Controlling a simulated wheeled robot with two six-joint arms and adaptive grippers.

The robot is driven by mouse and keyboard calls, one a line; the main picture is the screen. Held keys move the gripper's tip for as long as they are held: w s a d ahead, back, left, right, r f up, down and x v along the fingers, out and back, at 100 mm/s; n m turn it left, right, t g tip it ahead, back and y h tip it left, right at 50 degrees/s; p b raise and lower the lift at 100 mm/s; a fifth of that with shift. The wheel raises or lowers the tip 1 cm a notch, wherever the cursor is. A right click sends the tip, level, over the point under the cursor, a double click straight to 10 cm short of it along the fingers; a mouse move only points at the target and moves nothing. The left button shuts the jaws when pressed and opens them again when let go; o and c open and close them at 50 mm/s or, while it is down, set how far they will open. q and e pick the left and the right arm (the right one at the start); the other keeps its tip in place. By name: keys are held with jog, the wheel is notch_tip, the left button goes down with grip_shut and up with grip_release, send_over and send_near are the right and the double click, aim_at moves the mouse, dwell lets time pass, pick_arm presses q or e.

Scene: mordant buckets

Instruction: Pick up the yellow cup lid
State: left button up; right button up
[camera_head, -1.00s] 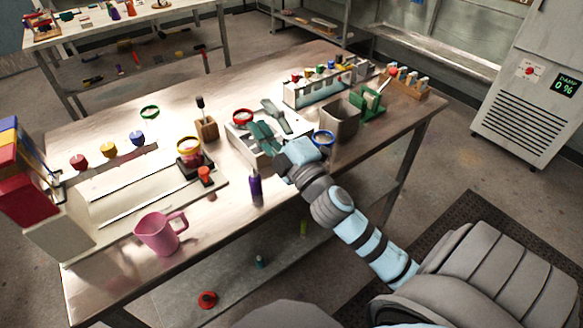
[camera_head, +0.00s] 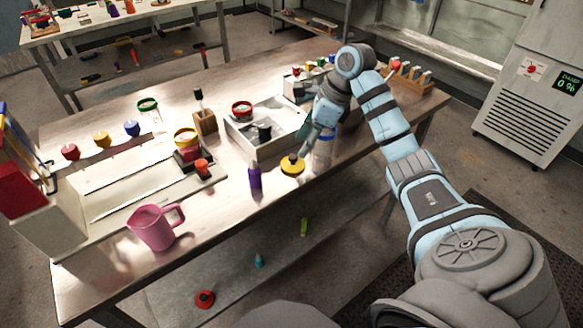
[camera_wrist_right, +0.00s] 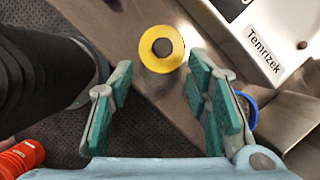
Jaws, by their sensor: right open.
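Whether a finger touches the lid cannot be told. A cup with a yellow rim (camera_head: 187,138) stands on a dark stand further left. My left gripper is not in view.
A white tray (camera_head: 268,150) with a red-rimmed cup lies just behind the lid. A blue-rimmed clear cup (camera_head: 324,152) stands right beside my gripper. A purple bottle (camera_head: 255,177) stands left of the lid, and a pink jug (camera_head: 155,228) stands further left.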

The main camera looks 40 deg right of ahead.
aim_at(293, 156)
jog(key=x, duration=0.5)
jog(key=shift+w+a+f, duration=0.2)
jog(key=shift+w+a, duration=0.05)
jog(key=shift+w, duration=0.2)
grip_shut()
jog(key=shift+r, duration=0.1)
